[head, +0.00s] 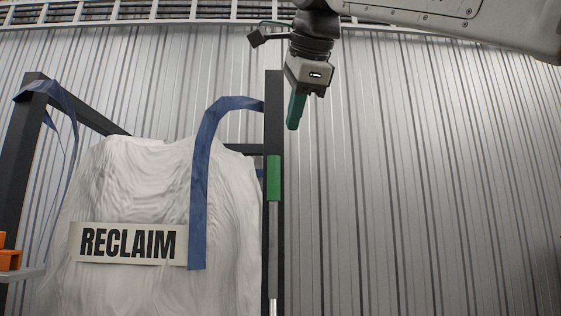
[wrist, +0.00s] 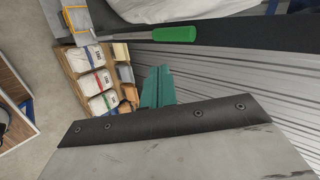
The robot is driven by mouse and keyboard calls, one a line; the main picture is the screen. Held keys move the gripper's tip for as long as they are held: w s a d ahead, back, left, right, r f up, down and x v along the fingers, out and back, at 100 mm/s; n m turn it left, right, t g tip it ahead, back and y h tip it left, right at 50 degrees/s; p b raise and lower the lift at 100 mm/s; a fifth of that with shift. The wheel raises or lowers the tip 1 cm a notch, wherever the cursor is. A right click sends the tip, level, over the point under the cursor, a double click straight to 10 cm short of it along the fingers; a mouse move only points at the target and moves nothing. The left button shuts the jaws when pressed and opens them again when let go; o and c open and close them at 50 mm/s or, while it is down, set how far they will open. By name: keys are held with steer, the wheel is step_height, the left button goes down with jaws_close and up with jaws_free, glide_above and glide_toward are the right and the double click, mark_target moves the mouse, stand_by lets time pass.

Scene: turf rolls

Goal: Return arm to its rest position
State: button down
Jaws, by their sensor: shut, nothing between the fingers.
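My gripper (head: 293,127) hangs from my raised arm at the top of the head view, its green fingers pointing down and closed together. It is to the right of the dark post and bag frame, with the ribbed wall behind it. In the wrist view the green fingers (wrist: 157,84) show side by side with nothing held between them. The white bulk bag (head: 150,200) labelled RECLAIM hangs in its dark frame (head: 274,110) by blue straps (head: 205,150); its bottom is out of view.
A green-handled bar (head: 273,178) runs along the frame's right post; its handle also shows in the wrist view (wrist: 174,34). Wooden shelving with several bags (wrist: 92,82) stands beyond the fingers. An orange object (head: 10,255) sits at the left edge. Space right of the post looks clear.

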step_height(320, 180, down, 23)
steer(key=d+n+g+h, duration=0.1)
steer(key=d+n+g, duration=0.25)
steer(key=n, duration=1.05)
steer(key=s+d+f+g, duration=0.1)
steer(key=s+d+f, duration=0.4)
steer(key=f, duration=0.5)
steer(key=s+d+f+n+g, duration=0.1)
steer(key=s+d+f+g, duration=0.1)
steer(key=s+d+f, duration=0.3)
steer(key=s+d+f+n+g, duration=0.1)
steer(key=s+d+f+g, duration=0.1)
steer(key=s+d+f, duration=0.4)
steer(key=s+f, duration=0.4)
steer(key=f, duration=0.6)
steer(key=shift+s+h, duration=0.3)
steer(key=shift+s, duration=0.1)
steer(key=shift+a, duration=0.1)
